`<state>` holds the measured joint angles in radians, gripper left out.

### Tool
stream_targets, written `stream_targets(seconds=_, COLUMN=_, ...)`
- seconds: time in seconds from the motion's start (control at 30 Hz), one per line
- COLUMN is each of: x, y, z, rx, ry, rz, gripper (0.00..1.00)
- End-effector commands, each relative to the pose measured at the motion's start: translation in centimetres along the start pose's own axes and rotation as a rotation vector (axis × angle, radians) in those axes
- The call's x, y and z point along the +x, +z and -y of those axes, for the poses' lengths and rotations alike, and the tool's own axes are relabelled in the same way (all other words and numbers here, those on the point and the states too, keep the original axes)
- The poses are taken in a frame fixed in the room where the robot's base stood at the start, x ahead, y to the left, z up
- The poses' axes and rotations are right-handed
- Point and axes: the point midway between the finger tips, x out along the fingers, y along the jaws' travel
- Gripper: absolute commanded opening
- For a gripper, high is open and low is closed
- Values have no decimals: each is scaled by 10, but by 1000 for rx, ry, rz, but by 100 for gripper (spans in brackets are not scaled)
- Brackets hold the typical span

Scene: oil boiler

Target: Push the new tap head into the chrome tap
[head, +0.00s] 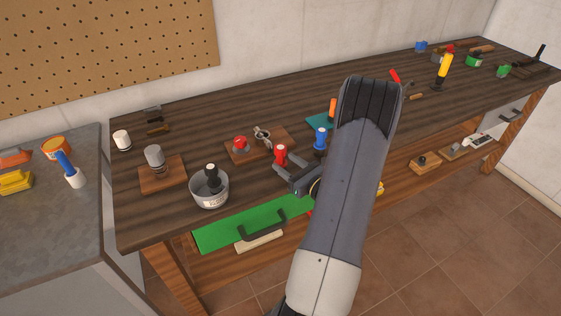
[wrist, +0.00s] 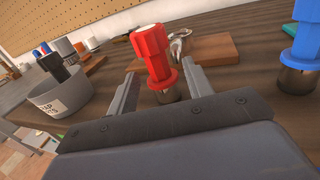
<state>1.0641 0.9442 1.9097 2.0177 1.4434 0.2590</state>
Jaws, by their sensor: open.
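A red tap head (head: 280,152) with a chrome lower end stands upright on the workbench. It also shows in the wrist view (wrist: 154,52). My gripper (head: 287,170) is open, its two fingers reaching along either side of the red head in the wrist view (wrist: 160,70); I cannot tell whether they touch it. A chrome tap fitting (head: 262,134) lies on a wooden board (head: 272,149) behind, beside a red knob (head: 240,143). A blue head (head: 320,137) with a chrome lower end stands to the right. Which piece is the task's new tap head is not clear.
A labelled grey bowl (head: 209,193) holding a black-handled item stands left of my gripper. A grey cylinder (head: 154,156) stands on another board. A green panel (head: 222,231) is at the bench front.

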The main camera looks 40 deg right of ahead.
Motion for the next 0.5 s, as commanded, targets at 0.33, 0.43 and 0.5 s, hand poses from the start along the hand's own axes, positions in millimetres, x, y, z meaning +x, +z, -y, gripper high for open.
stream_targets(seconds=0.33, x=33, y=3, z=-1, rx=0, ry=0, rz=0, gripper=48)
stream_targets(seconds=0.43, x=33, y=3, z=-1, rx=0, ry=0, rz=0, gripper=48)
stream_targets(seconds=0.5, x=33, y=3, z=-1, rx=0, ry=0, rz=0, gripper=48)
